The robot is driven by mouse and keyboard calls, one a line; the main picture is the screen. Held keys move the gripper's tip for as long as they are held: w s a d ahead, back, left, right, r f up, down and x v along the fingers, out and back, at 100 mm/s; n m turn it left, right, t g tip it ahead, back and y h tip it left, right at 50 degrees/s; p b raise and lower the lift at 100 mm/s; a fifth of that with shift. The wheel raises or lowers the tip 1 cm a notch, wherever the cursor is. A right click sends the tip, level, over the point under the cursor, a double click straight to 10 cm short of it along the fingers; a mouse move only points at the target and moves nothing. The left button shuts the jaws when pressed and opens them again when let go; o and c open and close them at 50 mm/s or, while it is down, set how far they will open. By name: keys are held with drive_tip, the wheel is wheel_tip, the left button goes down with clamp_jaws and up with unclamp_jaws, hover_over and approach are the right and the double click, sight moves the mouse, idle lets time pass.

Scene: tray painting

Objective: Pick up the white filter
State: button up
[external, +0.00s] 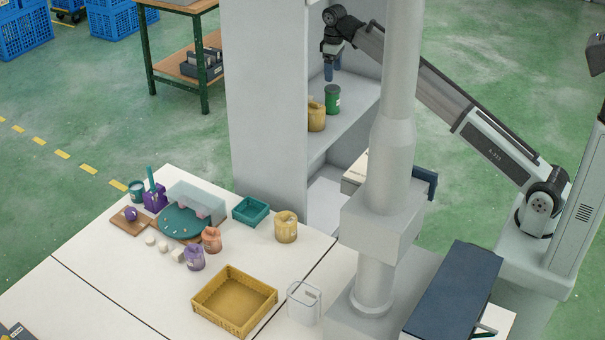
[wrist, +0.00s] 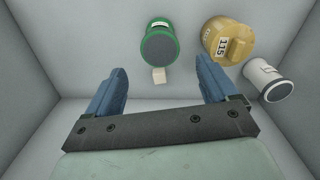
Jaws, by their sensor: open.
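A white cylinder with a dark end face, which looks like the white filter (wrist: 266,75), lies or stands at the right of the wrist view, beside a yellow container; I cannot make it out in the external view. My gripper (wrist: 160,68) is open, its two blue fingers spread with nothing held between them. It is left of the white cylinder and apart from it. In the external view my gripper (external: 329,72) is at the shelf cabinet, above a green can.
The green can (wrist: 160,47) is ahead between the fingers, with a small pale block (wrist: 159,75) by it. The yellow container (wrist: 230,40) stands between the can and the white cylinder. Grey cabinet walls (external: 268,90) enclose the shelf. A cluttered white table (external: 110,290) is in front.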

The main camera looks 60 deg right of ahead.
drive_tip(key=shift+o, duration=0.4)
drive_tip(key=shift+w+a, duration=0.15)
drive_tip(key=shift+a, duration=0.15)
drive_tip(key=w+a+n, duration=0.2)
drive_tip(key=a+n, duration=0.3)
drive_tip(key=a, duration=0.3)
drive_tip(key=w+a+n, duration=0.3)
drive_tip(key=a+n, duration=0.1)
drive_tip(key=a, duration=0.4)
drive_tip(key=w+a+n, duration=0.2)
drive_tip(key=a+n, duration=0.3)
drive_tip(key=a, duration=0.2)
drive_tip(key=shift+w+a+r+n, duration=0.25)
drive_tip(key=shift+w+a+n, duration=0.05)
drive_tip(key=shift+a, duration=0.1)
wheel_tip(320, 180, down, 14)
drive_tip(key=shift+r, duration=0.15)
drive_tip(key=c, duration=1.2)
drive_tip(key=shift+o, duration=0.2)
